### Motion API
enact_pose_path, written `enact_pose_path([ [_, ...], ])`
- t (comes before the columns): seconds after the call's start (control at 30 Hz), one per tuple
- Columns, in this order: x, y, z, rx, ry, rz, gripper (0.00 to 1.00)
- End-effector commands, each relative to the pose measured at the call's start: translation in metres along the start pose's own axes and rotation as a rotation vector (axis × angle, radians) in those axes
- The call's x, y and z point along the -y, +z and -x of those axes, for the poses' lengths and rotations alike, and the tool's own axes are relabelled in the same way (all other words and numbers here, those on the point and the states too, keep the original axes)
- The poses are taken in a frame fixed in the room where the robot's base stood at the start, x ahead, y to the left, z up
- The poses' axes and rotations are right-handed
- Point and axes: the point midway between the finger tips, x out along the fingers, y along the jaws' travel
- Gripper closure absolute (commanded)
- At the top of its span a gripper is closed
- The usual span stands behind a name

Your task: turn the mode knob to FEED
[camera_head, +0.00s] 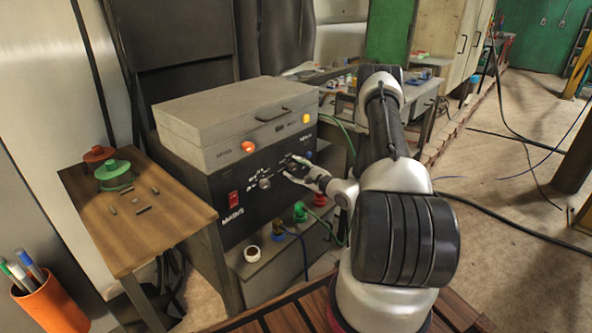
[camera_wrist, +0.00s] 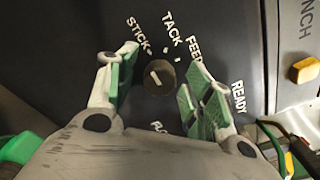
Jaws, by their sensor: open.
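The mode knob (camera_wrist: 159,77) is a dark round knob with a white pointer line on the black front panel of a grey machine (camera_head: 240,118). White labels STICK, TACK and FEED (camera_wrist: 193,48) stand around it. The pointer slants up and left, towards the STICK side, not towards FEED. My gripper (camera_wrist: 162,70) is open, with one green-padded finger left of the knob and the other right of it. No contact is visible. In the head view my gripper (camera_head: 289,167) is at the panel and hides part of it.
A READY label (camera_wrist: 238,97) and a yellow button (camera_wrist: 305,70) are to the right. A wooden table (camera_head: 160,220) stands at left. Cables hang below.

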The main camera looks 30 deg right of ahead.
Motion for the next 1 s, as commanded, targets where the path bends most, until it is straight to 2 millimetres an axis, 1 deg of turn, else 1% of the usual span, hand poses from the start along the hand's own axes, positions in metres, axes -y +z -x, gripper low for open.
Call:
enact_pose_path([
  [0.03, -0.0001, 0.0, 0.0002, 0.0, 0.0, 0.0, 0.49],
  [0.07, -0.0001, 0.0, 0.0002, 0.0, 0.0, 0.0, 0.52],
  [0.1, -0.0001, 0.0, 0.0003, 0.0, 0.0, 0.0, 0.6],
  [0.3, -0.0002, 0.0, 0.0004, 0.0, 0.001, -0.001, 0.95],
  [0.53, -0.0003, 0.0, 0.0006, 0.0, 0.001, -0.012, 0.95],
  [0.67, -0.0003, 0.0001, 0.0006, -0.001, 0.002, -0.046, 0.95],
  [0.87, -0.0001, 0.0002, 0.0007, -0.004, 0.005, -0.161, 0.95],
  [1.0, -0.0001, 0.0001, 0.0008, -0.008, 0.009, -0.28, 0.95],
])
